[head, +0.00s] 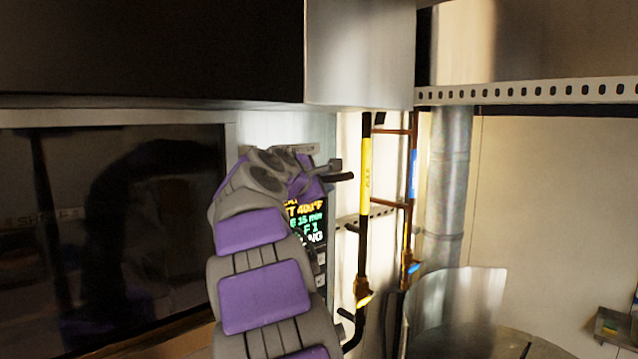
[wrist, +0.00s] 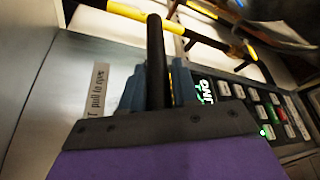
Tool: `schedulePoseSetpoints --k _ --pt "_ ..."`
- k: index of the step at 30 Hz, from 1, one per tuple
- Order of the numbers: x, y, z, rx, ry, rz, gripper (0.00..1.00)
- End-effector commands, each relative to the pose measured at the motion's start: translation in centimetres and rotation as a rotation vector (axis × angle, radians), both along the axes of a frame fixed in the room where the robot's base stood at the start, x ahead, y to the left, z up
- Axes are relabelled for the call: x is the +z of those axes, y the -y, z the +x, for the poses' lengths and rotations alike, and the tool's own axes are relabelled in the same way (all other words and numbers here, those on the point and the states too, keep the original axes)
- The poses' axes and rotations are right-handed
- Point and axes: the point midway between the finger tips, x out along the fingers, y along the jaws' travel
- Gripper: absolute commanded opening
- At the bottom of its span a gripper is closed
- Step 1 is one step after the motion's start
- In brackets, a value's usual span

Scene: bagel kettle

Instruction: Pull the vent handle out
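The vent handle is a black rod (wrist: 156,60) in the wrist view, beside a label (wrist: 97,90) reading "pull to open". It runs up the picture from between the blue-grey fingers of my gripper (wrist: 158,88). In the head view its black end (head: 341,177) sticks out to the right of my gripper (head: 322,171), by the control panel. The fingers lie on both sides of the rod. Whether they press on it is not clear. Where the rod joins the panel is hidden.
A lit display (head: 306,220) sits behind my arm, with buttons (wrist: 270,110) in the wrist view. A dark glass door (head: 120,220) is at left. Yellow-and-black poles (head: 365,185) and a metal pipe (head: 449,170) stand at right. A dark cabinet (head: 150,50) hangs overhead.

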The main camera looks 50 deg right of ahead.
Motion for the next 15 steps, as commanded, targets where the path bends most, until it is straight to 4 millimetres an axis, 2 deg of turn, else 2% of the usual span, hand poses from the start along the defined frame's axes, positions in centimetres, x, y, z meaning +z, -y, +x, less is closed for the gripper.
schedulePoseSetpoints --k 1,6,15 --pt "-0.15 0.13 -0.17 -0.003 -0.002 0.003 0.33" --pt "-0.14 0.11 0.01 -0.002 -0.001 0.002 0.48" --pt "-0.09 -0.18 0.21 -0.001 -0.002 0.001 0.48"
